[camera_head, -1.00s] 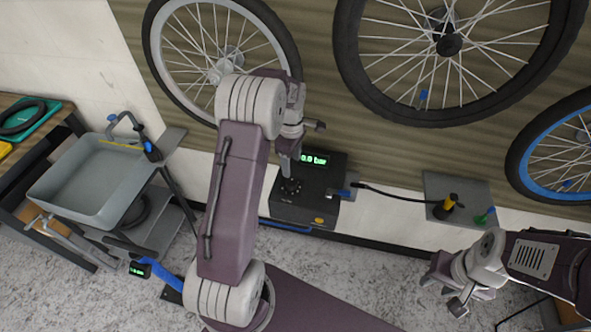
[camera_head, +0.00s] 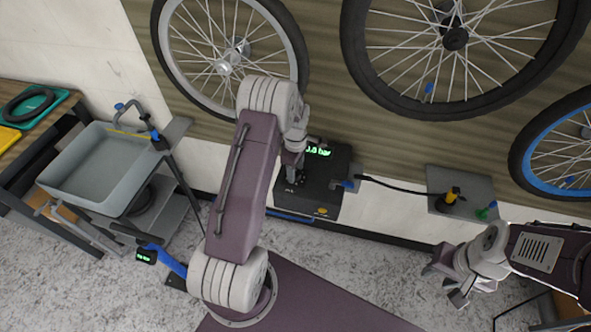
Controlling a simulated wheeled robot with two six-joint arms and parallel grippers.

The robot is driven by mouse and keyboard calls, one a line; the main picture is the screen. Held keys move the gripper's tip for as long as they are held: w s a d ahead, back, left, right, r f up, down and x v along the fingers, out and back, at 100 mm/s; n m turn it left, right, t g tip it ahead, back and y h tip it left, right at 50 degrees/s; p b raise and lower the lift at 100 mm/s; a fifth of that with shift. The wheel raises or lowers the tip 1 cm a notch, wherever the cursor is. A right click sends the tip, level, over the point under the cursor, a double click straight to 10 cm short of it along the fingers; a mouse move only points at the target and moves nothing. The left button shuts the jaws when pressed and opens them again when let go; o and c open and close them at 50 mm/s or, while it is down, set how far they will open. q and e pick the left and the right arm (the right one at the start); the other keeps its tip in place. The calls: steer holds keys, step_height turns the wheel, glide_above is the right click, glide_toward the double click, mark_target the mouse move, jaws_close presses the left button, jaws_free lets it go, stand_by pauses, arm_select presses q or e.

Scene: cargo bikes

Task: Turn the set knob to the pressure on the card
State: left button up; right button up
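A black inflator box (camera_head: 325,193) with a green lit display (camera_head: 319,151) stands at the foot of the wall. The display ends in "bar"; its digits are too small and partly covered to read surely. My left gripper (camera_head: 292,178) points down at the box's left side, where the set knob sits. The gripper hides most of the knob, and I cannot tell whether its fingers are closed on it. My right gripper (camera_head: 444,284) is open and empty over the floor at the lower right. I cannot make out a pressure card.
Several wheels hang on the wall above the box, including a blue-rimmed one (camera_head: 530,160). A grey plate (camera_head: 478,187) with yellow and green fittings is to the right. A grey tray (camera_head: 60,187) and a blue tool with a small display (camera_head: 172,263) are at left.

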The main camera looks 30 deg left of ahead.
arm_select(q)
jaws_close()
steer(key=shift+r, duration=0.1)
steer(key=shift+m, duration=0.3)
steer(key=m, duration=0.4)
steer(key=shift+m+p, duration=0.35)
steer(key=shift+m, duration=0.05)
steer(key=m, duration=0.5)
steer(key=shift+w, duration=0.1)
steer(key=m, duration=0.6)
steer(key=shift+r+m+p, duration=0.1)
steer(key=shift+m+p, duration=0.25)
steer(key=shift+m, duration=0.05)
steer(key=m, duration=0.6)
steer(key=shift+w, duration=0.1)
steer(key=shift+m, duration=0.4)
